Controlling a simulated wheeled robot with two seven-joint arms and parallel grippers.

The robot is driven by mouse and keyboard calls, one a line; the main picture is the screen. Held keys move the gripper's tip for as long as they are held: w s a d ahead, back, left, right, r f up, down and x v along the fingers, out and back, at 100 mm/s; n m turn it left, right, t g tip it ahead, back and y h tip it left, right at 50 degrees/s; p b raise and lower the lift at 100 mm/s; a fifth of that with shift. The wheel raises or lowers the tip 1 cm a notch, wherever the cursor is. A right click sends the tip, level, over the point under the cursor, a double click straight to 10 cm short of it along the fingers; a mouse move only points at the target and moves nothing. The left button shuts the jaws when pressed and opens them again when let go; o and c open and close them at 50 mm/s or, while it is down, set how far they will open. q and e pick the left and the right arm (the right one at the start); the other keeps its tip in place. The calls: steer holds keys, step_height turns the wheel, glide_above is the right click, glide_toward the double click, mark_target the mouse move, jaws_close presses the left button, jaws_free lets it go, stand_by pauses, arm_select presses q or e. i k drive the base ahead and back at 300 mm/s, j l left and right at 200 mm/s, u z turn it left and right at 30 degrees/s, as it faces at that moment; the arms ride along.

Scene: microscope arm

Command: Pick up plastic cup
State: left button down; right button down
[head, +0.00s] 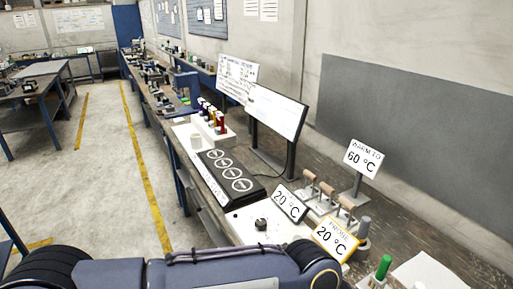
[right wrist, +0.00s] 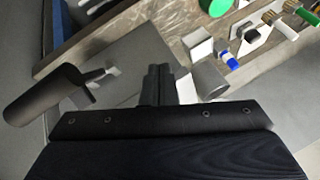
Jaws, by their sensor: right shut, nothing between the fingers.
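In the right wrist view, a grey, cup-like cylinder (right wrist: 209,80) is just right of my right gripper (right wrist: 158,70); I cannot tell for sure that it is the plastic cup. The dark fingers are shut together with nothing between them, apart from the cylinder in the picture. In the head view, a small pale cup-like thing (head: 196,141) stands at the left edge of the bench, near the hotplate panel. Neither gripper shows in the head view. One of my arm links crosses its bottom edge and hides part of the bench.
The long bench holds a black panel with four round marks (head: 231,170), a tilted board (head: 275,110), a 20 °C sign (head: 290,203) and a 60 °C sign (head: 363,158). In the right wrist view, a black cylinder (right wrist: 42,95) is at left and a blue-capped bottle (right wrist: 229,62) at right.

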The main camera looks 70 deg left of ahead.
mark_target(196, 139)
steer(key=k+j+u, duration=0.3)
steer(key=k+j, duration=0.7)
steer(key=u, duration=2.1)
steer(key=i+j+z, duration=0.3)
steer(key=i+j, duration=0.35)
steer(key=i+j+z, duration=0.3)
steer(key=i+j, duration=0.45)
steer(key=i+j+z, duration=0.25)
steer(key=i+j, duration=0.6)
steer(key=i, duration=0.1)
